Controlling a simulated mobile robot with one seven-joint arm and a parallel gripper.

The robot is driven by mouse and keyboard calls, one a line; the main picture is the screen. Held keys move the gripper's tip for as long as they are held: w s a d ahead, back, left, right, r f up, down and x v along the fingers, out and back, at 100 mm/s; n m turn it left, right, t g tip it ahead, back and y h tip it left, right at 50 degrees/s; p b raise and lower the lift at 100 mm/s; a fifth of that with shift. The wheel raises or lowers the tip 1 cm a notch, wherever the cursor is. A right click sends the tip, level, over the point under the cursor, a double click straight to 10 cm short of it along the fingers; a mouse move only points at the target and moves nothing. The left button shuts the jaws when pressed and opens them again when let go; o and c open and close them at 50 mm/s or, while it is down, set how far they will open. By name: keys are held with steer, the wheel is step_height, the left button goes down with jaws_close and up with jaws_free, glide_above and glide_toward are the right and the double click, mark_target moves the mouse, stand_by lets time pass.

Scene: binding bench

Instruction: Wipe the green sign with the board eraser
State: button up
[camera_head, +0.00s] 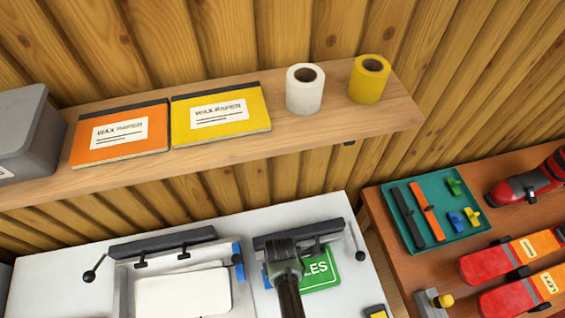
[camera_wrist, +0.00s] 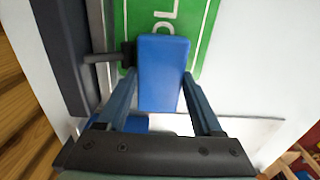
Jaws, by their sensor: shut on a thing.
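The green sign (camera_head: 323,270) lies on the white bench, partly under a dark clamp bar (camera_head: 318,229); the letters "LES" show beside my arm. The sign also shows in the wrist view (camera_wrist: 205,40), with part of its white lettering. My gripper (camera_wrist: 160,74) is shut on a blue block, the board eraser (camera_wrist: 163,60), between its two fingers. The eraser's far end overlaps the sign in the wrist view and hides part of the lettering. I cannot tell whether it touches the sign. In the head view my arm hides the eraser.
A second clamp bar (camera_head: 162,242) with white sheets (camera_head: 183,294) stands to the left. A wooden shelf (camera_head: 340,127) above holds wax paper pads, two rolls and a grey box. A side table at right holds a teal tray (camera_head: 462,235) and red tools. Bench right of the sign is mostly clear.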

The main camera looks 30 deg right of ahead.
steer(key=shift+w+d+r+p, duration=0.1)
steer(key=shift+d+r+p, duration=0.05)
steer(key=shift+r+p, duration=2.65)
steer(key=shift+r, duration=0.2)
step_height(320, 180, up, 3)
steer(key=p, duration=0.2)
steer(key=shift+p, duration=0.3)
steer(key=shift+w+a+f+m+b, duration=0.2)
steer(key=shift+w+m+b, duration=0.1)
steer(key=shift+b, duration=0.35)
steer(key=w+a+r+m+b, duration=0.5)
steer(key=a+m+b, duration=0.5)
steer(key=m+b, duration=0.4)
steer(key=shift+w+r, duration=0.2)
steer(key=shift+r, duration=0.35)
